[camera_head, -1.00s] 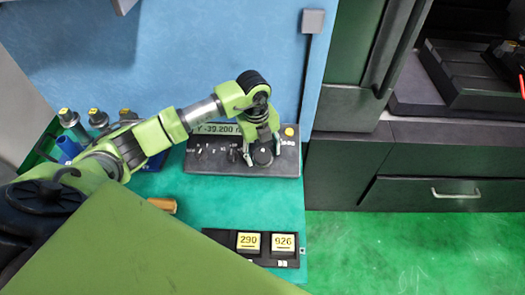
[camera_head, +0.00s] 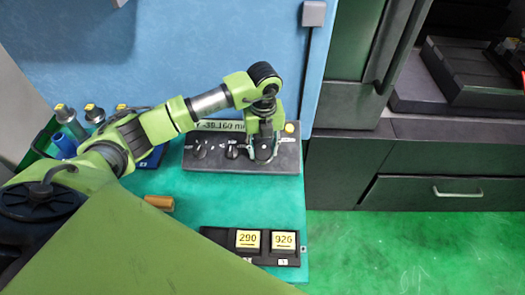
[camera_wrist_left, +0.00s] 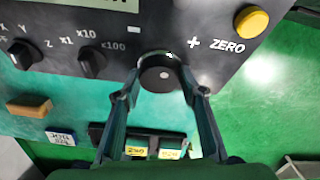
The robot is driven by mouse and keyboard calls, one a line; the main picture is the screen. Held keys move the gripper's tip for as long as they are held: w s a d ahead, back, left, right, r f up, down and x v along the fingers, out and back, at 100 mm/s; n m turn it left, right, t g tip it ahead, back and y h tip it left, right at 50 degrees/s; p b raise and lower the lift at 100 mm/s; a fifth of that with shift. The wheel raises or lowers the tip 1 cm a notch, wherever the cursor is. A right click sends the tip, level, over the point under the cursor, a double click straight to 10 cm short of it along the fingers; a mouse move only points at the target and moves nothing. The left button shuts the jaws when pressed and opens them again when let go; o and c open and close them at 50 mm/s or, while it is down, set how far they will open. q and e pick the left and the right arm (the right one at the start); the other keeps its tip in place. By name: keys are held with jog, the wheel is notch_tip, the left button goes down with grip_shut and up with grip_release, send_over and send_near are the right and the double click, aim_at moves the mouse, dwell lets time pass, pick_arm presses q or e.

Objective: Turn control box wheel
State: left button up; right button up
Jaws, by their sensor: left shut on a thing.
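The dark control box (camera_head: 215,160) lies on the green table with a display (camera_head: 218,125) reading about Y -39.160. Its round black wheel (camera_wrist_left: 160,75) sits between two selector knobs on one side and a yellow ZERO button (camera_wrist_left: 251,21) on the other. My left gripper (camera_head: 263,155) reaches down onto the right part of the box. In the left wrist view the left gripper's fingers (camera_wrist_left: 160,95) stand on both sides of the wheel and are shut on it. The wheel is partly hidden by the gripper in the head view. My right gripper is not in view.
Two yellow-labelled blocks, 290 (camera_head: 248,240) and 926 (camera_head: 284,240), sit in a black holder in front of the box. An orange-brown piece (camera_head: 159,202) lies to the left. Several yellow-topped cylinders stand behind my arm. A blue wall rises behind the box.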

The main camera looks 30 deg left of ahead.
pick_arm(q)
jog(key=m+b, duration=0.1)
jog(key=m+y+b, duration=0.1)
jog(key=m+b, duration=0.1)
jog(key=m, duration=0.1)
jog(key=shift+d+f+y+b, duration=0.15)
jog(key=shift+f+y+b, duration=0.15)
jog(key=m+b, duration=0.2)
jog(key=m+y+b, duration=0.1)
jog(key=m+b, duration=0.1)
jog(key=shift+d+f+m+y, duration=0.1)
jog(key=shift+d+m+y, duration=0.05)
jog(key=shift+m+y, duration=0.15)
jog(key=m+b, duration=0.2)
jog(key=m+y+b, duration=0.1)
jog(key=m+b, duration=0.2)
jog(key=shift+s+d+t, duration=0.1)
jog(key=shift+s+t, duration=0.1)
jog(key=shift+t, duration=0.1)
jog(key=shift+s+m+t+y+b, duration=0.1)
jog(key=shift+m+t+y+b, duration=0.55)
jog(key=shift+m+b, duration=1.05)
jog(key=shift+m, duration=0.5)
jog(key=o, duration=1.1)
jog(key=shift+c, duration=0.2)
jog(key=shift+o, duration=0.3)
